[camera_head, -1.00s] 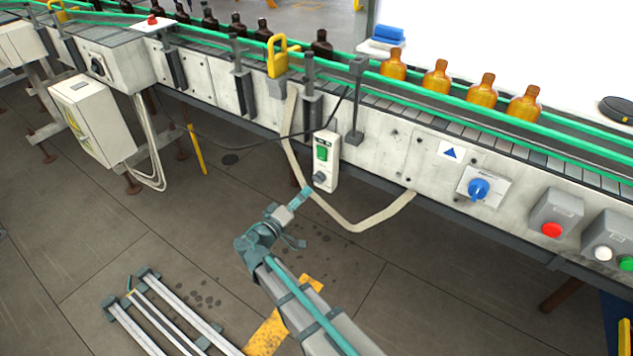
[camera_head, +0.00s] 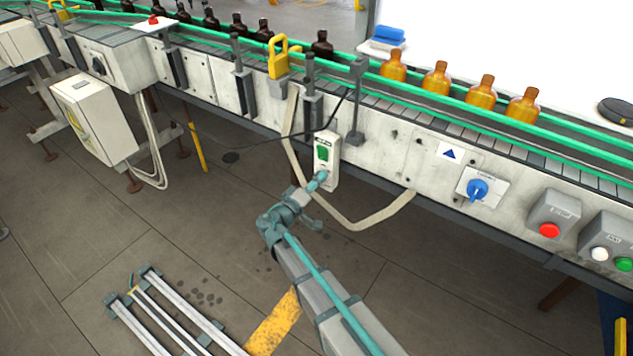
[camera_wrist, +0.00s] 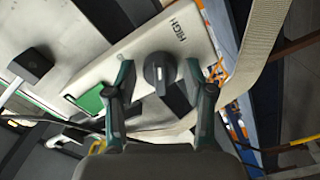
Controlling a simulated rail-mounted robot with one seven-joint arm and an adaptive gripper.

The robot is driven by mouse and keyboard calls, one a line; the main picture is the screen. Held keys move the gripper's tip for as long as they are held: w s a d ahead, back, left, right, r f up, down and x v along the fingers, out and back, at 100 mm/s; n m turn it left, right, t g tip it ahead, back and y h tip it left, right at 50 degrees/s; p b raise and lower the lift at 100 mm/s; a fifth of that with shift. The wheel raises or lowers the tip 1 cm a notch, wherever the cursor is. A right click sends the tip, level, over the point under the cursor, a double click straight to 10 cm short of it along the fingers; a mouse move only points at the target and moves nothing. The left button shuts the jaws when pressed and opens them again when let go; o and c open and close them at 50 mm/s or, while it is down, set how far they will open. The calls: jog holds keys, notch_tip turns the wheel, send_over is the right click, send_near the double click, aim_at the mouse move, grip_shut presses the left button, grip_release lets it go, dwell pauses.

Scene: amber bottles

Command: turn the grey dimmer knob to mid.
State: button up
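The grey dimmer knob (camera_wrist: 160,70) is a dark round knob on a pale box (camera_wrist: 185,30) marked HIGH in the wrist view. A green panel (camera_wrist: 88,99) is on the same box. My gripper (camera_wrist: 158,72) is open, with one teal-tipped finger on each side of the knob and visible gaps between. The box (camera_head: 333,170) hangs on the conveyor's side in the head view, with its green panel (camera_head: 322,153) above. My gripper (camera_head: 318,182) covers the knob there.
A blue rotary switch (camera_head: 477,189) and a red button (camera_head: 549,230) sit to the right. Amber bottles (camera_head: 436,78) stand on the conveyor above. The floor below is mostly open.

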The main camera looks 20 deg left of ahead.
jog(key=c, duration=0.8)
jog(key=shift+n+b, duration=0.3)
jog(key=shift+n, duration=0.2)
jog(key=shift+r+n+b, duration=0.1)
jog(key=shift+n+b, duration=0.3)
jog(key=shift+n, duration=5.2)
jog(key=o, duration=1.1)
